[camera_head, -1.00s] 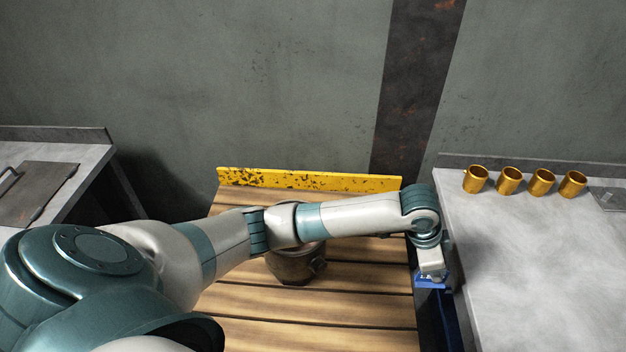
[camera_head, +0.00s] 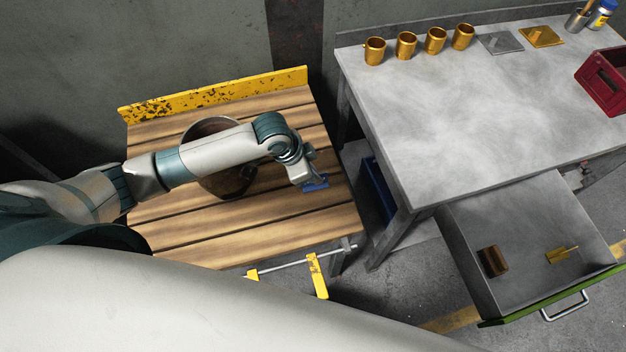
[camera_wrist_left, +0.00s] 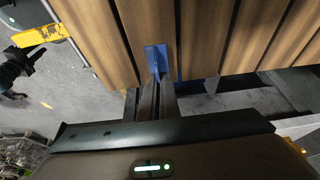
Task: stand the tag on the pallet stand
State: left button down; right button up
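The pallet stand (camera_head: 190,235) is a table of wooden slats with a scuffed yellow board along its back edge. My left gripper (camera_head: 310,180) is over its right part, pointing down. It is shut on a blue tag (camera_head: 316,186), a flat blue plate. In the left wrist view the blue tag (camera_wrist_left: 156,58) shows at the fingertips (camera_wrist_left: 155,88), in front of the slats. I cannot tell whether the tag touches the wood. My right gripper is not in view.
A dark metal pot (camera_head: 228,182) stands on the slats, partly behind my left arm. A yellow clamp (camera_head: 317,275) is at the stand's front edge. On the right, a grey bench (camera_head: 440,110) holds several brass cups and a red crate (camera_head: 603,82). Its drawer (camera_head: 510,275) is open.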

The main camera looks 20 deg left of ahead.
aim_at(314, 185)
pick_arm(q)
jog(key=shift+s+a+f, duration=0.15)
notch_tip(314, 185, down, 3)
jog(key=shift+f+p, duration=0.2)
jog(key=shift+p, duration=0.35)
jog(key=shift+f, duration=0.3)
jog(key=c, duration=2)
grip_release()
jog(key=shift+f, duration=0.15)
